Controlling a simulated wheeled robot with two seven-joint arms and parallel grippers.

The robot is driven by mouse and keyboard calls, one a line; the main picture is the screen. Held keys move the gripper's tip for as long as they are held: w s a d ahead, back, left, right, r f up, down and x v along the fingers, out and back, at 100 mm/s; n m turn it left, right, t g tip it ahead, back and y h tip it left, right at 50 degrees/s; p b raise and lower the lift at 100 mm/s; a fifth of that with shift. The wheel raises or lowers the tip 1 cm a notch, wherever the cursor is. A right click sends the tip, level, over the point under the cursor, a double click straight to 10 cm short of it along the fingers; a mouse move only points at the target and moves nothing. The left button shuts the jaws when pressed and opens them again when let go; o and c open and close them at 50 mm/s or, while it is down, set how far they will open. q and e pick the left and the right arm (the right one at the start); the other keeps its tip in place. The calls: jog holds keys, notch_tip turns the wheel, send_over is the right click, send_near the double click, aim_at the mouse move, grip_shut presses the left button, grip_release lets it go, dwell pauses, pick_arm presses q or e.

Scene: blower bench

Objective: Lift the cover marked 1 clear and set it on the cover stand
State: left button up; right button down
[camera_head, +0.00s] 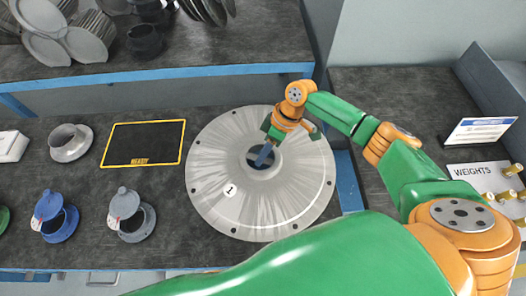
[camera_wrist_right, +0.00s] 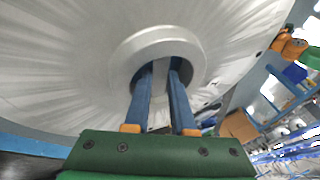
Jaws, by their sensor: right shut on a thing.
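The cover marked 1 (camera_head: 225,150) is a large grey metal disc with small holes near its rim and a raised collar around a central opening. My right gripper (camera_head: 264,155) reaches into that opening. In the right wrist view, the blue fingers (camera_wrist_right: 160,90) go into the collar (camera_wrist_right: 165,42) of the cover, with a narrow grey part between them, and are shut on it. I cannot tell whether the cover rests on something or hangs free, as it hides what is beneath. No cover stand can be clearly picked out. My left gripper does not show.
A black mat (camera_head: 119,148) with a yellow border reading READY lies left of the cover. A blue flanged part (camera_head: 60,226), a grey flanged part (camera_head: 126,229) and a grey flange (camera_head: 70,143) stand nearby. A raised shelf (camera_head: 232,50) runs behind. A WEIGHTS area (camera_head: 476,171) is at right.

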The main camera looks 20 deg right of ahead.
jog(key=shift+f+b, duration=0.55)
jog(key=shift+f, duration=0.1)
dwell(0.8)
jog(key=c, duration=0.7)
grip_release()
jog(key=shift+s+a, duration=0.1)
jog(key=shift+s, duration=0.05)
